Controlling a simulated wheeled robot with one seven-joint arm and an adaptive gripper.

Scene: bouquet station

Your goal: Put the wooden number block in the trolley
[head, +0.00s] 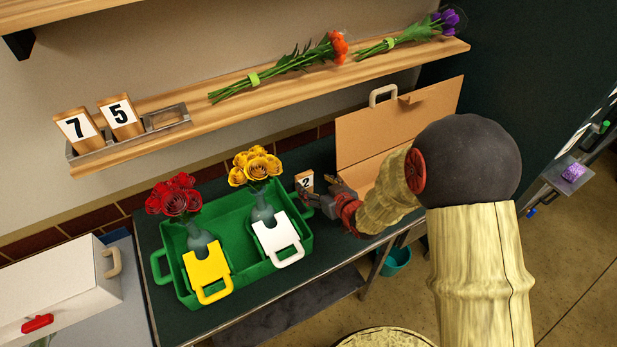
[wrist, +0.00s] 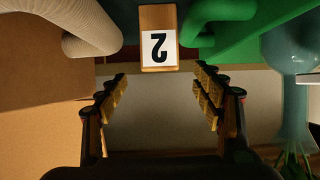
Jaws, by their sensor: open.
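The wooden number block (head: 305,182) shows a black 2 on a white face. It stands on the dark green tabletop between the green crate and the open cardboard box. In the wrist view the wooden number block (wrist: 158,40) appears upside down at top centre, just past my fingertips and roughly centred between them. My gripper (head: 313,197) is beside the block in the head view. In the wrist view my gripper (wrist: 158,82) is open with nothing between its fingers. I cannot tell for certain which thing is the trolley.
The green crate (head: 150,262) holds vases of red and yellow flowers and stands left of the block. The cardboard box (head: 395,125) is close on the right. The shelf (head: 240,95) above bears blocks 7 and 5 and two bouquets. A teal bucket (head: 396,262) is below.

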